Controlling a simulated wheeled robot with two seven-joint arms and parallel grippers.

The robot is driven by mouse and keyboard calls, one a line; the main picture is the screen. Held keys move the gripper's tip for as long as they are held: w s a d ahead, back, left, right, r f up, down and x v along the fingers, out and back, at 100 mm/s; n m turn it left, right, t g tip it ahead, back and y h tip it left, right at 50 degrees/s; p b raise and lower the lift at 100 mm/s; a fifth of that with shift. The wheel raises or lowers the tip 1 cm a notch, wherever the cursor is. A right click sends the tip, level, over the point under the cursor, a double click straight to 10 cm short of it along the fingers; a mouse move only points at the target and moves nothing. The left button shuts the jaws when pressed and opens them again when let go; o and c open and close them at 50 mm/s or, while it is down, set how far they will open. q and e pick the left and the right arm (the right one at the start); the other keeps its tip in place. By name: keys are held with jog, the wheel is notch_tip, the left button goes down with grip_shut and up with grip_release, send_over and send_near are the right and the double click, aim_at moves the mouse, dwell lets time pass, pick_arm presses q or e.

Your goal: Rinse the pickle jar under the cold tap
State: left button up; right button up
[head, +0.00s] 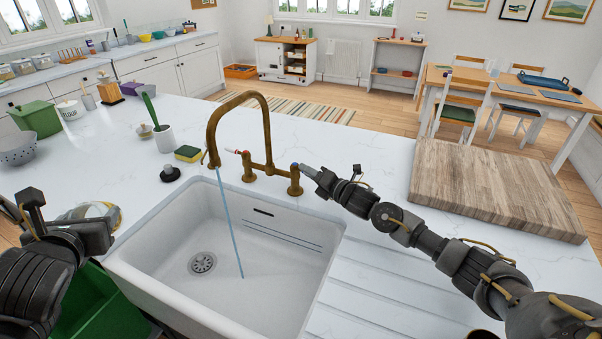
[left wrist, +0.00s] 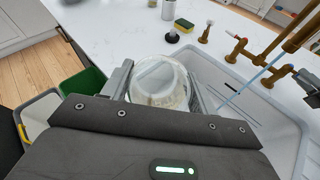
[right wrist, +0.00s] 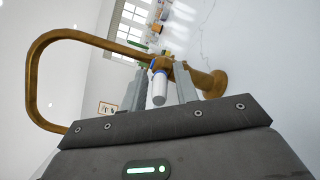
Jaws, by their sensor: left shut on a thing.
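The clear glass pickle jar (head: 108,211) is at the left of the sink, clear of the water stream. My left gripper (head: 78,214) is shut on it; in the left wrist view the jar (left wrist: 160,82) sits between the two fingers. A thin stream of water (head: 229,222) runs from the brass tap (head: 212,135) into the white sink (head: 150,250). My right gripper (head: 305,169) is at the blue-marked cold tap handle (head: 294,168). In the right wrist view its open fingers stand either side of the white handle tip (right wrist: 159,87).
A sponge (head: 188,153), a black plug (head: 170,173) and a white pot with a green brush (head: 163,138) stand behind the sink. A wooden board (head: 490,185) lies at right. A green bin (head: 90,305) is below left. The sink basin is empty.

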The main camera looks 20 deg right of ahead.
jog(key=shift+o, duration=0.7)
